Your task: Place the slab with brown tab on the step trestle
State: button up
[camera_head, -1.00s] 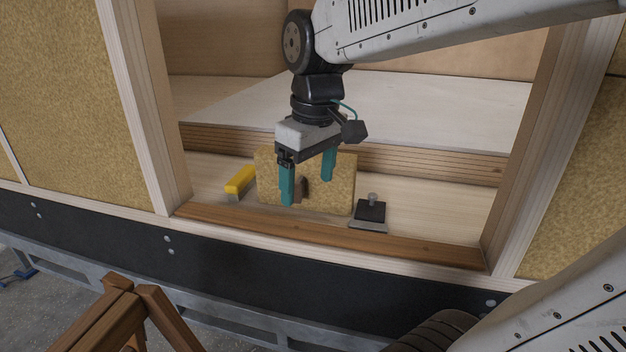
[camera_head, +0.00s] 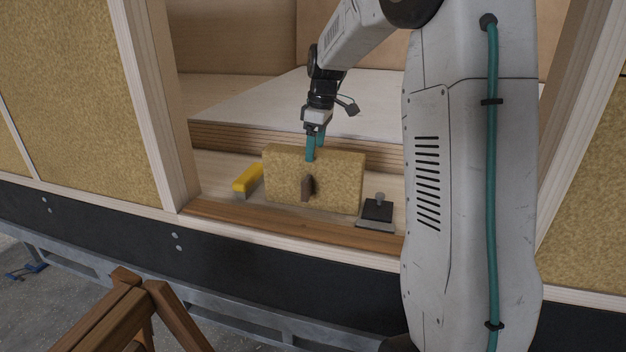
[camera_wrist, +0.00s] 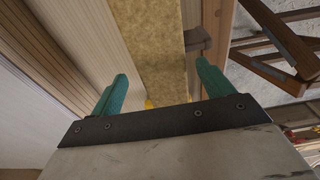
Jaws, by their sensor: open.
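The slab (camera_head: 335,185) is a yellowish fibrous block standing upright on the wooden floor inside the window opening. Its brown tab (camera_head: 307,188) sticks out from the face toward me. My gripper (camera_head: 315,150) is open at the slab's top edge. In the wrist view the slab (camera_wrist: 160,50) runs between the two teal fingers (camera_wrist: 160,88), with a gap on each side, and the brown tab (camera_wrist: 197,40) shows on the right. The step trestle (camera_head: 125,310) is brown wood at the lower left, partly cut off; brown beams in the wrist view (camera_wrist: 290,50) look like it.
A yellow-handled tool (camera_head: 247,179) lies left of the slab. A dark plate with a knob (camera_head: 376,213) sits right of it. The brown sill (camera_head: 290,227) and pale left post (camera_head: 165,110) frame the opening. A raised pale platform (camera_head: 270,105) lies behind.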

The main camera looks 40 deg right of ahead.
aim_at(310, 183)
jog(key=shift+w+a+f, duration=0.1)
jog(key=shift+a+f, duration=0.1)
jog(key=shift+f, duration=0.9)
jog(key=shift+w+a+f, duration=0.1)
jog(key=shift+a+f, duration=0.05)
jog(key=shift+f, duration=0.9)
jog(key=shift+c, duration=0.3)
jog(key=c, duration=1.5)
